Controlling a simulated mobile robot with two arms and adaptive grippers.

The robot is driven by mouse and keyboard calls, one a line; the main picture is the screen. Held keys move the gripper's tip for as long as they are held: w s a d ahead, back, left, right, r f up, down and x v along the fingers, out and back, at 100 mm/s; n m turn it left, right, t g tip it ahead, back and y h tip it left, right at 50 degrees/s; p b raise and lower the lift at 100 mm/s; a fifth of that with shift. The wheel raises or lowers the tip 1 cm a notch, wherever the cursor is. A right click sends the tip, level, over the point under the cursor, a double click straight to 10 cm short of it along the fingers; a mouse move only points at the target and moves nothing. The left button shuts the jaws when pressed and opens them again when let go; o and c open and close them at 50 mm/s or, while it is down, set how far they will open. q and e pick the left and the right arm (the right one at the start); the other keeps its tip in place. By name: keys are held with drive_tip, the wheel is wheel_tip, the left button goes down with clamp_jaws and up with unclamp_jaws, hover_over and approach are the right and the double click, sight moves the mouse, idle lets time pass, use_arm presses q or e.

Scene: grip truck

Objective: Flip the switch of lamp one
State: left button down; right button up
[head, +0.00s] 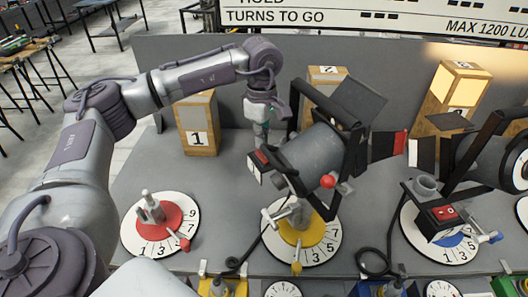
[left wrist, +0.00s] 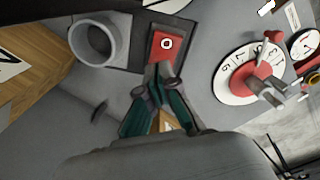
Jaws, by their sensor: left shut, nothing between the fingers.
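A grey cylindrical lamp (head: 312,152) with black flaps stands over the yellow dial in the head view. A red switch (head: 262,157) on a small black box sits at its left end. In the left wrist view the red switch (left wrist: 166,44) shows a white O, and the fingers cover its lower part. My left gripper (head: 264,128) is just above the switch in the head view. Its green-grey fingers (left wrist: 156,90) are shut and empty, close to the switch; I cannot tell whether they touch it. My right gripper is not in view. No lamp number is visible on the lamp.
A second lamp with a red switch (head: 444,213) stands at the right. Wooden boxes marked 1 (head: 198,140) and 2 (head: 326,78) stand behind. The red dial (head: 160,222) at the left has no lamp.

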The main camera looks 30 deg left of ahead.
use_arm(q)
drive_tip(key=shift+r+p, duration=1.6)
drive_tip(key=shift+r, duration=1.2)
drive_tip(key=shift+s+f, duration=0.1)
